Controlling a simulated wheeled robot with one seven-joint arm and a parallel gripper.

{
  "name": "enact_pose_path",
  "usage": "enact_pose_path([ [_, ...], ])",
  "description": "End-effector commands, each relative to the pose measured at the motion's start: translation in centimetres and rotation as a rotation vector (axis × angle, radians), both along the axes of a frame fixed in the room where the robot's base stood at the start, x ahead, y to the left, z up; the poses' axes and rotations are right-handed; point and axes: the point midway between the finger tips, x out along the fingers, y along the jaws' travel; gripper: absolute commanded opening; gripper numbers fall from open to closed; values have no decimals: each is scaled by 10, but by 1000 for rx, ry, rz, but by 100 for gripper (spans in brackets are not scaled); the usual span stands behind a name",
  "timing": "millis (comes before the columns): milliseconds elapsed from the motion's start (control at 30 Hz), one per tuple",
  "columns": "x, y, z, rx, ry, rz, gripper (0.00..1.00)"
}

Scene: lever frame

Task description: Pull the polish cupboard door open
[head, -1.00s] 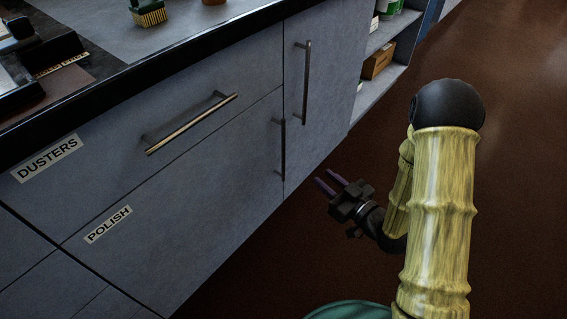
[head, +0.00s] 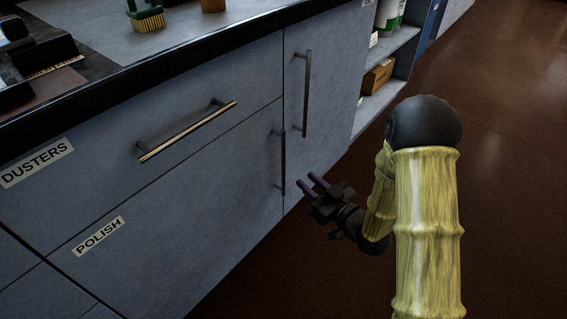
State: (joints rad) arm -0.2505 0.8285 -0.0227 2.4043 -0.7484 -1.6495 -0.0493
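The polish cupboard door (head: 185,225) is a grey-blue panel with a POLISH label (head: 98,237) on its left side. It looks shut, flush with the front. Its vertical dark handle (head: 282,163) is at the right edge of the door. My gripper (head: 308,187) is just right of and near the lower end of this handle, with its two purple fingers apart and nothing between them. The fingers point up and left toward the cupboard front. I cannot tell whether a finger touches the handle.
The DUSTERS drawer (head: 150,115) with a long bar handle (head: 187,131) is above the door. Another door with a vertical handle (head: 307,95) is to the right. Open shelves (head: 385,98) stand beyond. A brush (head: 147,17) lies on the counter. The brown floor (head: 510,170) is clear.

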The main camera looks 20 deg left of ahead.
Motion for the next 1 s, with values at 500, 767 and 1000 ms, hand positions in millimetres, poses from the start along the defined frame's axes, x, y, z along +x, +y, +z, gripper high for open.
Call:
enact_pose_path([
  [500,49,78,-3,1,-3,5,27],
  [767,62,95,0,0,0,3,27],
  [1000,62,95,0,-1,1,1,27],
])
